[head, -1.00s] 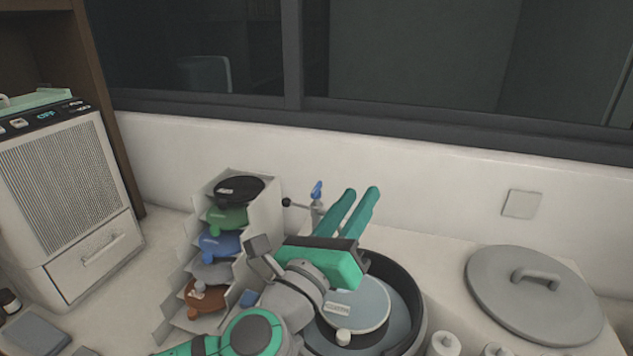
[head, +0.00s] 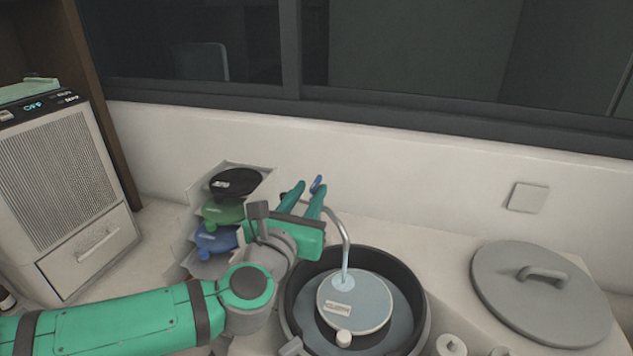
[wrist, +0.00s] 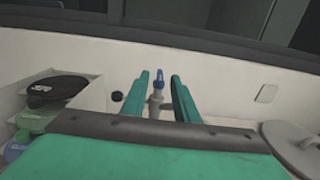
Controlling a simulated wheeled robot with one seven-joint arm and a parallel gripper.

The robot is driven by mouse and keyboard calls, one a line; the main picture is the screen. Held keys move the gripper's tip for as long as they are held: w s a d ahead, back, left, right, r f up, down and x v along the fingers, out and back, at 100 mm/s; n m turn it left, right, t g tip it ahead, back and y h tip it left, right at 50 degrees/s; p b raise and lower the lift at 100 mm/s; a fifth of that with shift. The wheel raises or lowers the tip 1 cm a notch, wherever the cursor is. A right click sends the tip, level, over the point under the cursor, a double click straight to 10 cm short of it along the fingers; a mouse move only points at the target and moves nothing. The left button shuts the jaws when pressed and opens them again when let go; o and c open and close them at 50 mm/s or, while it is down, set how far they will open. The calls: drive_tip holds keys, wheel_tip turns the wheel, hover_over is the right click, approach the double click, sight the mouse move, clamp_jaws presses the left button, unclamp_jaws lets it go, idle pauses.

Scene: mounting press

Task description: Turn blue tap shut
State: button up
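The blue tap handle (head: 317,184) stands upright near the back wall. A grey curved spout (head: 344,238) runs from it over the black round basin (head: 418,318). A pale blue patch shows under the spout's end on the round grey plate (head: 372,302). My gripper (head: 309,188) is open, its two green fingers pointing at the tap. In the wrist view the blue handle (wrist: 160,83) shows in the gap between the fingertips, with a grey stem below it. No finger visibly touches it; the exact depth is hard to tell. The tap's lower body is partly hidden by my gripper.
A grey lid (head: 545,290) lies at the right. A small dark knob (wrist: 117,96) sits left of the tap. A grey box-shaped machine (head: 62,190) stands far left.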

sight(316, 181)
drive_tip(key=shift+x, duration=2.35)
clamp_jaws()
